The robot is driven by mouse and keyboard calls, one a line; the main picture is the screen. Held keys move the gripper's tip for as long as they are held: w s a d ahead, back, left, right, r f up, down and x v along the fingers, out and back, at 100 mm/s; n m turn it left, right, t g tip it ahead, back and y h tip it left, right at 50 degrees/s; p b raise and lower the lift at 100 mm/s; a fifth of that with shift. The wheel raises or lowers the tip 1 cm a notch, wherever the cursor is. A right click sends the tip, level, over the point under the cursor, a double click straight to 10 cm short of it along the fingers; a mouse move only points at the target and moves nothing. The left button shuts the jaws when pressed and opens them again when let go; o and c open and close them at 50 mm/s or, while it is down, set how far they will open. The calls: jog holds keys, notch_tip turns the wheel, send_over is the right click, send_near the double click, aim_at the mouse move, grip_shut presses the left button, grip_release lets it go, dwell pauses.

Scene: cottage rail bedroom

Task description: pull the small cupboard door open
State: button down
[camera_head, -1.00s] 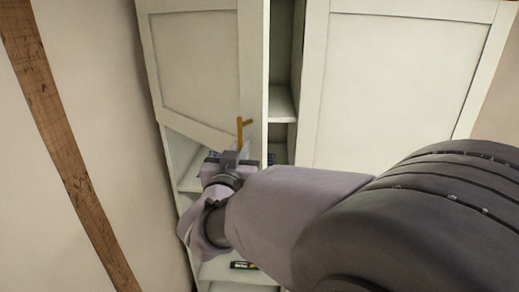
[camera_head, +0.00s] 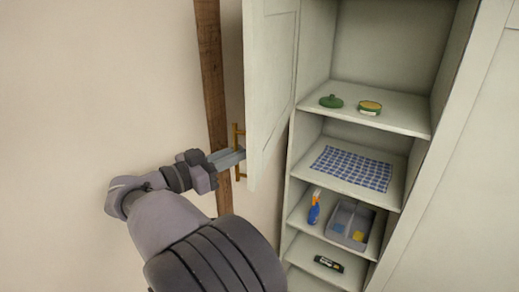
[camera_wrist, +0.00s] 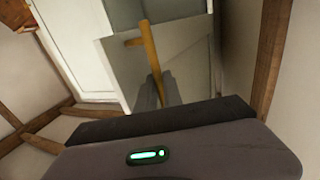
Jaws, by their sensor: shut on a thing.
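The small cupboard door (camera_head: 271,88) is pale and panelled, and it stands swung wide open at the left of the cupboard. Its brass bar handle (camera_head: 237,138) is on the door's face near the free edge. My gripper (camera_head: 238,157) is shut on the handle. In the wrist view the handle (camera_wrist: 149,58) runs down between the two fingers of my gripper (camera_wrist: 162,88). The cupboard's inside shows in the head view, with its shelves (camera_head: 400,112) in plain sight.
On the shelves are a green lid (camera_head: 331,101), a round tin (camera_head: 370,107), a blue checked cloth (camera_head: 352,168), a blue spray bottle (camera_head: 314,207), a grey divided box (camera_head: 350,224) and a dark small package (camera_head: 328,263). A wooden post (camera_head: 212,80) stands on the wall behind the door.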

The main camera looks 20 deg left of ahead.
jog(key=shift+a, duration=0.6)
jog(key=shift+w+r, duration=0.1)
jog(key=c, duration=1.5)
grip_release()
jog(key=shift+c, duration=0.2)
jog(key=shift+o, duration=0.2)
jog(key=shift+w+d, duration=0.1)
jog(key=shift+w, duration=0.05)
jog(key=b+v, duration=0.1)
jog(key=v, duration=0.6)
